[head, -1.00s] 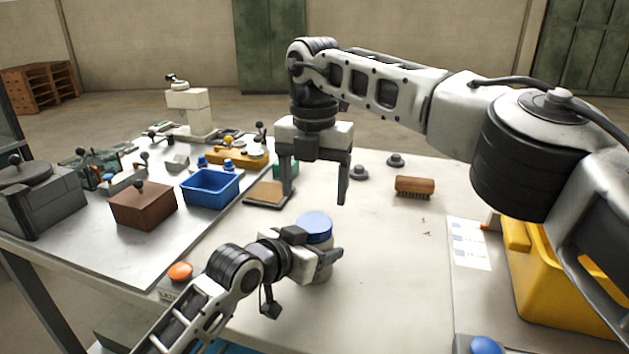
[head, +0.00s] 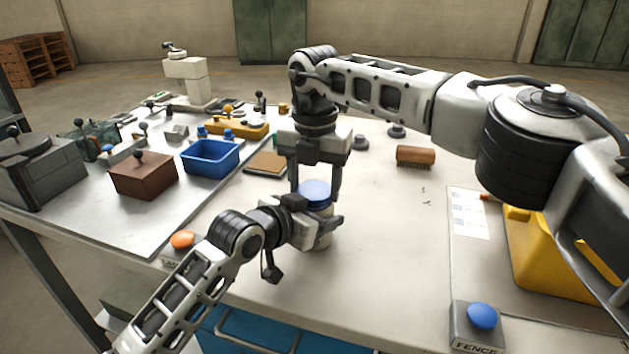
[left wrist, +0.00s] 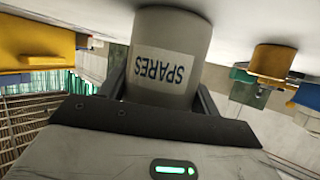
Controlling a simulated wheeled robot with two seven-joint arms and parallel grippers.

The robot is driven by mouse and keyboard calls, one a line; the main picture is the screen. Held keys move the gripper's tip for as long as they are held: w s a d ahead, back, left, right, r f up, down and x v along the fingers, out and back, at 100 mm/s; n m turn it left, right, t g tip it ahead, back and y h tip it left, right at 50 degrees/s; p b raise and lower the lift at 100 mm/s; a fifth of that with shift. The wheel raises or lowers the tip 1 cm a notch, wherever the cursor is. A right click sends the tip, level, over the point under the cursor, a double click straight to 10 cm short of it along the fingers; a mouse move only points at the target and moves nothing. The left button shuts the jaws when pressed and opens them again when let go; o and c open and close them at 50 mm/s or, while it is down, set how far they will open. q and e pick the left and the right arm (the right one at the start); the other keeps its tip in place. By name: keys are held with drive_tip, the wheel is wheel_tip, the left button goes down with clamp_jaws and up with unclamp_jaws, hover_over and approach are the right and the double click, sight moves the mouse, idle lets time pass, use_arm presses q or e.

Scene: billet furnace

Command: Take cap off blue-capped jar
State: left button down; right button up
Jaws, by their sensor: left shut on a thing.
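The jar is pale grey with a blue cap (head: 315,193) and stands upright on the table. In the left wrist view the jar (left wrist: 172,50) carries a "SPARES" label, seen upside down. My left gripper (head: 325,222) is shut on the jar's body below the cap, with a finger on each side. My right gripper (head: 316,182) points down from above, its fingers on either side of the cap. I cannot tell whether they touch it. The cap sits on top of the jar.
A brown brush (head: 415,156) and dark knobbed pieces (head: 397,131) lie behind to the right. A blue bin (head: 210,158) and brown box (head: 143,177) stand left. The table right of the jar is clear.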

drive_tip(key=n, duration=0.3)
drive_tip(key=o, duration=1.1)
drive_tip(key=shift+r, duration=2.45)
drive_tip(key=shift+c, duration=0.5)
wheel_tip(320, 180, up, 3)
drive_tip(key=m, duration=0.2)
drive_tip(key=shift+m, duration=0.4)
drive_tip(key=shift+f, duration=3.95)
